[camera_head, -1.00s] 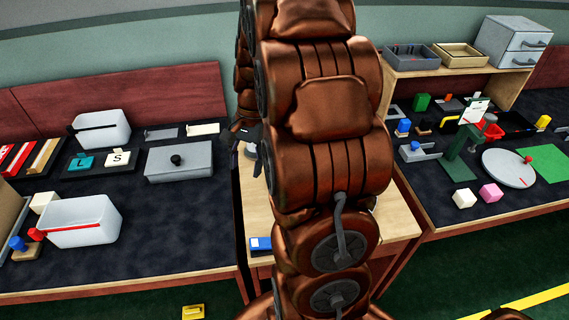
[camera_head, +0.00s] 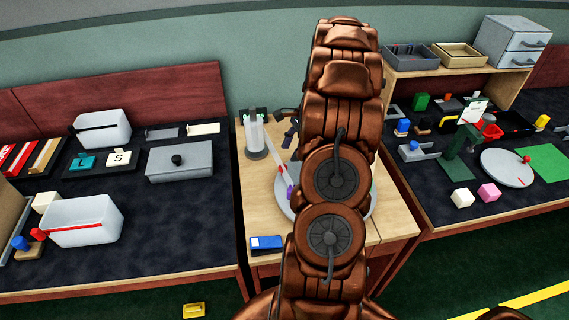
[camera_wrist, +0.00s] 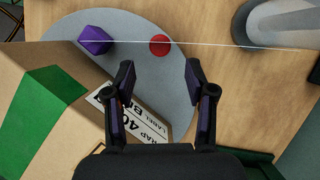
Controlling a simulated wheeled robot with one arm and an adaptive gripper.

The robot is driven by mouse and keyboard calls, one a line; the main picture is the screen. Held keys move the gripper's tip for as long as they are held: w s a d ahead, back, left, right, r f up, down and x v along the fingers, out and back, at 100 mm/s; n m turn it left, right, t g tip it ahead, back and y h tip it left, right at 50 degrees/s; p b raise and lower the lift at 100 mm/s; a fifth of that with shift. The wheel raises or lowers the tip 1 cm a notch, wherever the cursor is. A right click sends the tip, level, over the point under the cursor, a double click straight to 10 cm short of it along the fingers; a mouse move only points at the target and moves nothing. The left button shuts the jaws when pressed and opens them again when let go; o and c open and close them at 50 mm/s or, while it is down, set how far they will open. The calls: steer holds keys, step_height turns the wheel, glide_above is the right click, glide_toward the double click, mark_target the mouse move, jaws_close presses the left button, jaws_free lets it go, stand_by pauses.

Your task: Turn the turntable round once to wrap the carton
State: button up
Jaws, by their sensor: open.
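A purple knob (camera_wrist: 94,40) and a red dot (camera_wrist: 160,45) are on the disc. A pale strip (camera_head: 279,165) runs from the white roll (camera_head: 254,130) to the disc and shows as a thin line in the wrist view. My gripper (camera_wrist: 159,76) is open and empty above the disc, beside the carton.
The roll's grey base (camera_wrist: 285,22) stands close to the disc. A blue box (camera_head: 266,243) lies at the table's front left. Benches with bins and a grey lidded box (camera_head: 180,165) are left; a right bench holds another pale disc (camera_head: 503,170).

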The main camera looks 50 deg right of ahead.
mark_target(284, 166)
steer(key=p+x, duration=0.1)
steer(key=x, duration=0.5)
steer(key=shift+a+f, duration=0.1)
steer(key=shift+f, duration=0.15)
jaws_close()
stand_by(0.4)
